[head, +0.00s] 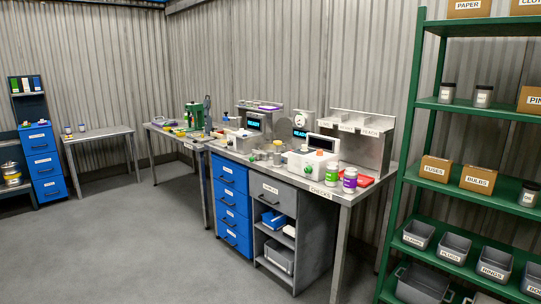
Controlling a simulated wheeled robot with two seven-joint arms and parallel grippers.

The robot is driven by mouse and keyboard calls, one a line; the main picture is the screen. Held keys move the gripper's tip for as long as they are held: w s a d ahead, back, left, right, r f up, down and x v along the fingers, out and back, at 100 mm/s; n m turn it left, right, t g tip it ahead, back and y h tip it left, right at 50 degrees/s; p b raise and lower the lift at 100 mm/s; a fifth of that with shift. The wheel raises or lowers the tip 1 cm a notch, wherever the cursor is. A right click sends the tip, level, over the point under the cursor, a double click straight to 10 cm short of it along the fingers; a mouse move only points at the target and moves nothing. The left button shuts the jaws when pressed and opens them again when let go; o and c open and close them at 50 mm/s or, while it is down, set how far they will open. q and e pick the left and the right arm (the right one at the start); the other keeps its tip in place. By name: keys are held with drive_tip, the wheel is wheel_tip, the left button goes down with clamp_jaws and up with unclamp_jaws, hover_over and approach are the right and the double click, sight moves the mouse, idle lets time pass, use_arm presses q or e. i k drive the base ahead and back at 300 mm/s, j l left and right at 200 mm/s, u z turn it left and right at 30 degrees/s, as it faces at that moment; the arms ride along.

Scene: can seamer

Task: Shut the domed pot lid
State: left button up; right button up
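Neither of my grippers is in view. I cannot clearly make out a domed pot lid. A round metal vessel with yellow parts (12,176) stands on a dark shelf unit at the far left edge. It may be a pot, but it is too small to tell whether it has a lid or whether that lid is open. Small silver items (277,152) on the long metal bench (345,195) are also too small to identify.
A green shelf rack (408,140) with boxes and bins stands at the right. Blue drawers (230,200) and a grey cabinet (268,192) sit under the bench. A small table (97,133) and blue cabinet (43,160) stand at left. The grey floor (130,240) in front is clear.

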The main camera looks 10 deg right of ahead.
sight(283, 127)
drive_tip(key=i+j+u, duration=0.35)
drive_tip(key=i, duration=0.2)
drive_tip(key=i+u, duration=0.35)
drive_tip(key=i, duration=0.2)
drive_tip(key=i+j, duration=0.1)
drive_tip(key=i, duration=0.55)
drive_tip(key=i+j, duration=0.15)
drive_tip(key=i, duration=0.55)
drive_tip(key=i+j, duration=0.1)
drive_tip(key=i, duration=0.55)
